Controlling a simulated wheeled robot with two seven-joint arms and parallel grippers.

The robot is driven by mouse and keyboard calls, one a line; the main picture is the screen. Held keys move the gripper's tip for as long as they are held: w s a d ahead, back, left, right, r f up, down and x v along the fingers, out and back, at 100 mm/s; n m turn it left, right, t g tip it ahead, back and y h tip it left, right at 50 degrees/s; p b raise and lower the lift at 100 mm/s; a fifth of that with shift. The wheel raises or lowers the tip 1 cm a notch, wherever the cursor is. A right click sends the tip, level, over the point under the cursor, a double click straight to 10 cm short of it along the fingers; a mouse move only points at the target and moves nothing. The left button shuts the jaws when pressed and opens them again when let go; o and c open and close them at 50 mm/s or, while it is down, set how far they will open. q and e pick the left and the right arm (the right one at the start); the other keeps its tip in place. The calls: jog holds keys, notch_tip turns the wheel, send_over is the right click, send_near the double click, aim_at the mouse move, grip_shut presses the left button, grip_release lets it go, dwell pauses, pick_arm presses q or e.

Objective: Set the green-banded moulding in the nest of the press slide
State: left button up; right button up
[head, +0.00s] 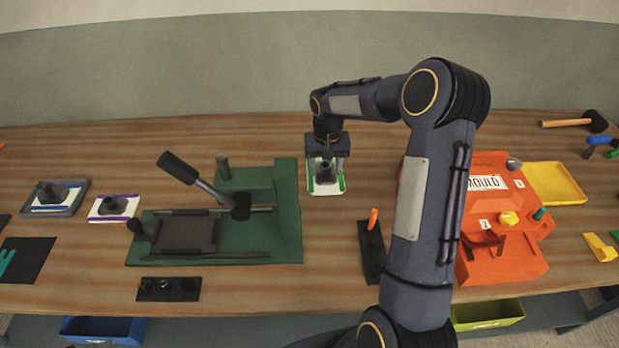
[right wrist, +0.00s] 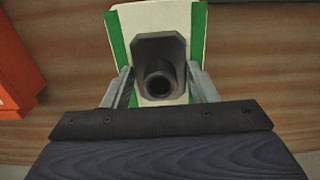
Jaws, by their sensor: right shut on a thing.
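The green-banded moulding (head: 325,185) is a white plate with green edge bands and a dark grey raised block with a round hollow boss. It also shows in the right wrist view (right wrist: 156,18). My right gripper (head: 327,163) is shut on its grey block, with one finger on either side in the wrist view (right wrist: 160,85). Whether the plate touches the table is hard to tell. The green press (head: 288,215) stands left of it, with a dark grey slide (head: 185,234) at its front left and a lever. The slide shows no moulding on it. My left gripper is not in view.
A purple-banded moulding (head: 104,216) and a blue-banded one in a grey tray (head: 80,190) lie left of the press. An orange mould unit (head: 505,260) stands right, beside a yellow tray (head: 560,185). A black holder (head: 370,255) with an orange-handled tool lies between press and arm.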

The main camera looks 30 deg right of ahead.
jog(key=shift+f+p, duration=0.65)
jog(key=shift+f, duration=2.75)
jog(key=o, duration=1.2)
jog(key=shift+f, duration=0.1)
jog(key=shift+c, duration=0.2)
